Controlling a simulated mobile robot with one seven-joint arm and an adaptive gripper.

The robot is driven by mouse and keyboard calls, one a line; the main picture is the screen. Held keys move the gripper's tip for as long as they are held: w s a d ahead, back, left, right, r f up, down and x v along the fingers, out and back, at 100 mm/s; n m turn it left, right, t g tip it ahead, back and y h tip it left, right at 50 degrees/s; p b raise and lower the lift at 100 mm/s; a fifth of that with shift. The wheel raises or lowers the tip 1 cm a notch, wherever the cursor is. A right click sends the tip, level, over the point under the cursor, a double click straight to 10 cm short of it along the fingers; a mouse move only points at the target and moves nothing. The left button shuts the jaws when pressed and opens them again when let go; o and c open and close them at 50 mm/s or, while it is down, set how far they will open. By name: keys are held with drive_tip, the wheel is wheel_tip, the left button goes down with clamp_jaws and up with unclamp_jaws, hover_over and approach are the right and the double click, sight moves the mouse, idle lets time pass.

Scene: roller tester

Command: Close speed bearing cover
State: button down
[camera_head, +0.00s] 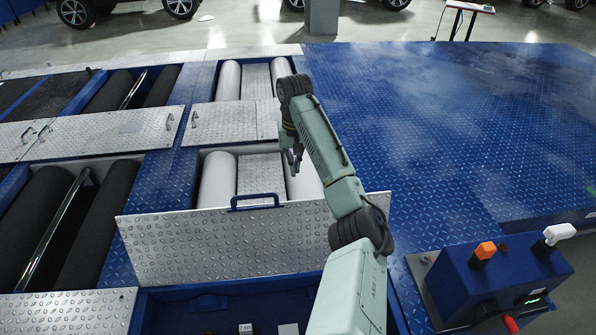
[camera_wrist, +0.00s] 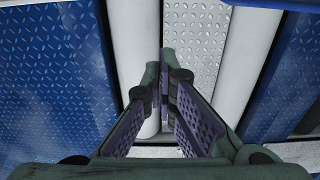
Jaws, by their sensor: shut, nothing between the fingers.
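The speed bearing cover looks to be the silver diamond-plate panel (camera_head: 190,248) with a blue handle (camera_head: 255,201) on its top edge. It stands raised, near upright, at the far side of an open blue pit (camera_head: 200,308). My gripper (camera_head: 293,168) is above the pale rollers, on the far side of the panel and to the right of its handle, apart from it. In the wrist view my gripper (camera_wrist: 165,75) has its purple-padded fingers together and empty, above a pale roller and a diamond-plate strip (camera_wrist: 195,45).
Pale rollers (camera_head: 217,180) lie beyond the panel. Flat silver covers (camera_head: 222,122) with handles lie farther back. Dark rollers (camera_head: 100,215) are at left. A blue control box (camera_head: 500,275) with an orange switch stands at lower right. The blue deck (camera_head: 460,130) at right is clear.

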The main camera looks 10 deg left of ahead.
drive_tip(key=s+f+p, duration=0.3)
drive_tip(key=f, duration=0.4)
drive_tip(key=shift+s+d, duration=0.3)
drive_tip(key=shift+d, duration=0.15)
